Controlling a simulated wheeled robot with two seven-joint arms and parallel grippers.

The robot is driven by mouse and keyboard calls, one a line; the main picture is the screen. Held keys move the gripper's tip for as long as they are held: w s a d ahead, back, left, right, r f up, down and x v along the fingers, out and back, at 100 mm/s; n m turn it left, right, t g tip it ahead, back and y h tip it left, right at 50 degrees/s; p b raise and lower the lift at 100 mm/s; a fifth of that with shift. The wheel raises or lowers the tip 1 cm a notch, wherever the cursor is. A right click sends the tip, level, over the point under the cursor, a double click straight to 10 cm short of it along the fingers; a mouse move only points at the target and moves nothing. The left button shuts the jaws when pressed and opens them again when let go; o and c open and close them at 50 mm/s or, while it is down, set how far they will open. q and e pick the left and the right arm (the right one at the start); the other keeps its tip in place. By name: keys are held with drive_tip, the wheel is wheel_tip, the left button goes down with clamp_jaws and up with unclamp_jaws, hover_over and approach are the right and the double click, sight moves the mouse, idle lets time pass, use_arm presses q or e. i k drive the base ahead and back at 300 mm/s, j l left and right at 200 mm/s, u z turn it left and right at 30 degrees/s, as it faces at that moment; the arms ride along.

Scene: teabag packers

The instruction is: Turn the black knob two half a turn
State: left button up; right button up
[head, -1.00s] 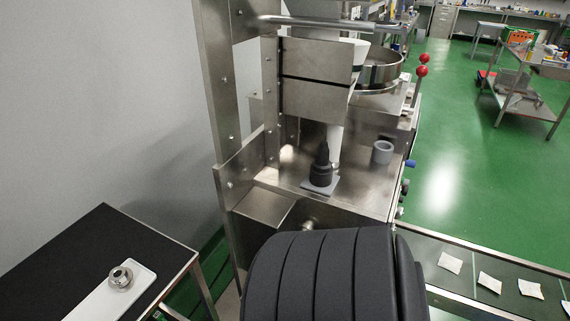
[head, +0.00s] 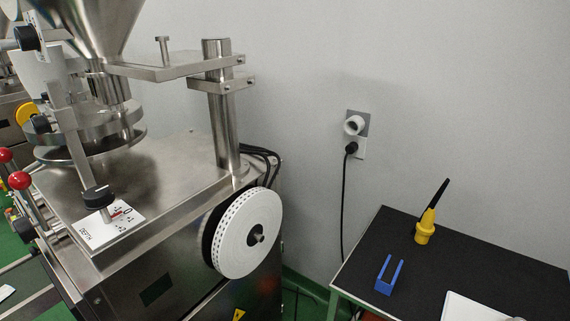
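A black knob (head: 98,196) sits on a white dial plate (head: 112,224) at the front corner of the steel machine top, in the lower left of the head view. The plate carries black markings, the word DEPTH and a red mark beside the knob. A second black knob (head: 27,38) is at the upper left, and a smaller dark knob (head: 41,124) is below it. Neither of my grippers is in view, and nothing touches the knob on the dial plate.
Red ball levers (head: 19,180) stand left of the dial plate. A steel hopper (head: 92,28) and post (head: 222,110) rise above the machine. A white perforated reel (head: 246,232) is on its side.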

sight(26, 230)
drive_tip(key=k+j+u, duration=0.1)
drive_tip(key=u, duration=0.35)
drive_tip(key=k+j+u, duration=0.15)
drive_tip(key=u, duration=0.35)
drive_tip(key=k+j+u, duration=0.1)
drive_tip(key=j+u, duration=0.15)
drive_tip(key=u, duration=0.2)
